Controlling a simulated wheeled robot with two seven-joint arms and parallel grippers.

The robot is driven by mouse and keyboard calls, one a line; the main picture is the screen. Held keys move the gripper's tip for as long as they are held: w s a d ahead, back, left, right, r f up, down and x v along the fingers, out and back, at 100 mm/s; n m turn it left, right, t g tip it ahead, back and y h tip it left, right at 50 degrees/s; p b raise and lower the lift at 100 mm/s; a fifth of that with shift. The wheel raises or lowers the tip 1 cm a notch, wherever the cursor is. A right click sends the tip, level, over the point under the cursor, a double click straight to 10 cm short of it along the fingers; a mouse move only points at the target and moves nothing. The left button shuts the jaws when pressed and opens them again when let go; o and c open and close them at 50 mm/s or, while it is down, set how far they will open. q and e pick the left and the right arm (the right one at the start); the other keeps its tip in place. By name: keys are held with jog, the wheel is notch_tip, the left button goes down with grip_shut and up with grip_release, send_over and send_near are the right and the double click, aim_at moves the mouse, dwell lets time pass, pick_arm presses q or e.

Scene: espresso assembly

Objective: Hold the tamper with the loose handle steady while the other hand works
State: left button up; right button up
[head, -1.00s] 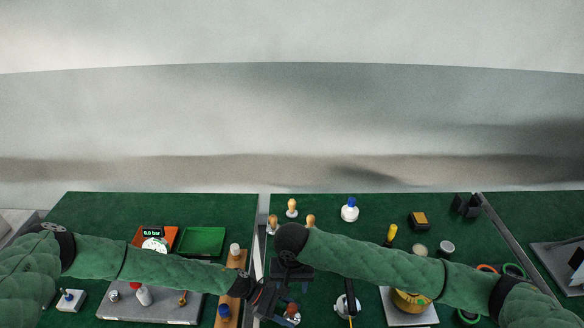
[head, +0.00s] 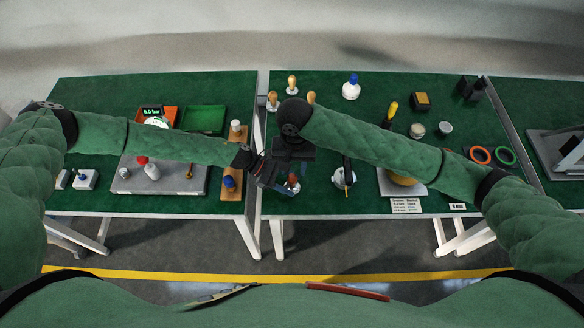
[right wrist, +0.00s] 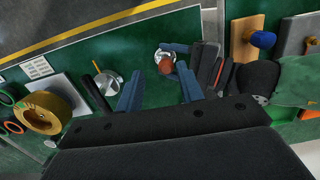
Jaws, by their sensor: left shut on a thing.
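The tamper (head: 293,183), with a red-brown handle and a pale metal base, is near the front edge of the middle table in the head view. It also shows in the right wrist view (right wrist: 166,65). My left gripper (head: 281,180) comes in from the left and is shut on the tamper; its grip is partly hidden. My right gripper (right wrist: 158,88) is open and empty, its two blue fingers spread just short of the tamper. In the head view it is largely hidden beneath its own wrist. I cannot tell whether the handle sits loose.
A round metal piece with a black handle (head: 344,178) stands right of the tamper. A brass-coloured round part (right wrist: 53,112) lies beyond it. A wooden rack (head: 214,184) is at left. Several wooden-handled tools (head: 292,84) stand behind. The table's front edge is close.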

jog(key=f, duration=0.2)
jog(key=n+y, duration=0.4)
jog(key=n, duration=1.8)
send_near(292, 176)
jog(key=shift+g, duration=0.3)
jog(key=x, duration=1)
jog(key=shift+w+f, duration=0.15)
jog(key=shift+w, duration=0.05)
